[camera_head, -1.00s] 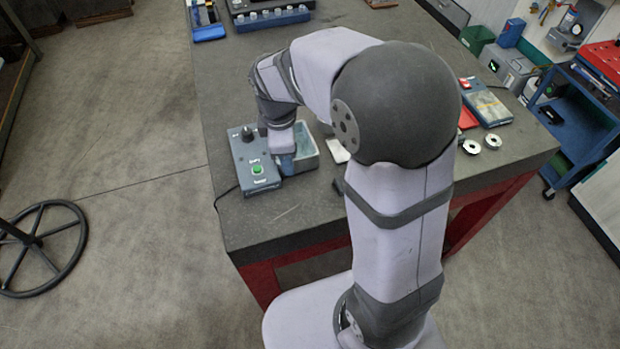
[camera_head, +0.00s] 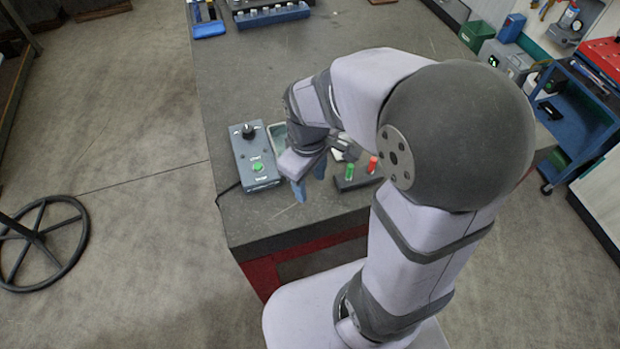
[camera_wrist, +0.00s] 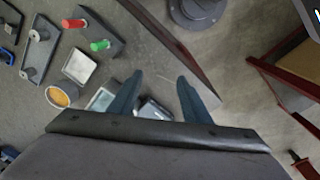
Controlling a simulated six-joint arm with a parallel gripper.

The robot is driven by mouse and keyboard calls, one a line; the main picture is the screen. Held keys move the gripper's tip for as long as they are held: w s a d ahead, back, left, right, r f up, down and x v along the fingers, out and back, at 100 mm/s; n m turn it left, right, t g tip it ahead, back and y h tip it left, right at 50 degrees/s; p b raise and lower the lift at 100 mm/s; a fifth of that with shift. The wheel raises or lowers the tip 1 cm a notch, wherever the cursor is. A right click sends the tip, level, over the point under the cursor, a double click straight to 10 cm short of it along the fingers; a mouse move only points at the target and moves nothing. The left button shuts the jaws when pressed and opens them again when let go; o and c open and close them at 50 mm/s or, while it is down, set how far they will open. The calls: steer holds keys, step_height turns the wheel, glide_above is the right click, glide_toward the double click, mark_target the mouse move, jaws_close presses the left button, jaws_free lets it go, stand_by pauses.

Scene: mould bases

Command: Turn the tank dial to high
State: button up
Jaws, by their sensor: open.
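The tank's grey control box (camera_head: 254,165) stands near the left edge of the table. Its black dial (camera_head: 248,131) is at the far end, and a green button (camera_head: 257,167) is nearer the front. The dial's setting is too small to read. The tank (camera_head: 278,137) is right beside the box, mostly hidden by my arm. My gripper (camera_head: 309,184) is open and empty, to the right of the box's front end and apart from the dial.
A dark block with a green peg (camera_head: 349,171) and a red peg (camera_head: 372,164) is right of my gripper. The wrist view shows a white tray (camera_wrist: 79,66) and a cup of orange contents (camera_wrist: 61,95). The table's front left surface (camera_head: 250,217) is clear.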

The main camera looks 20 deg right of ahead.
steer(key=t+y+b, duration=0.3)
steer(key=b, duration=0.2)
glide_toward(247, 129)
steer(key=shift+m, duration=0.4)
steer(key=shift+p+x, duration=1.5)
steer(key=shift+x, duration=2.55)
steer(key=c, duration=1)
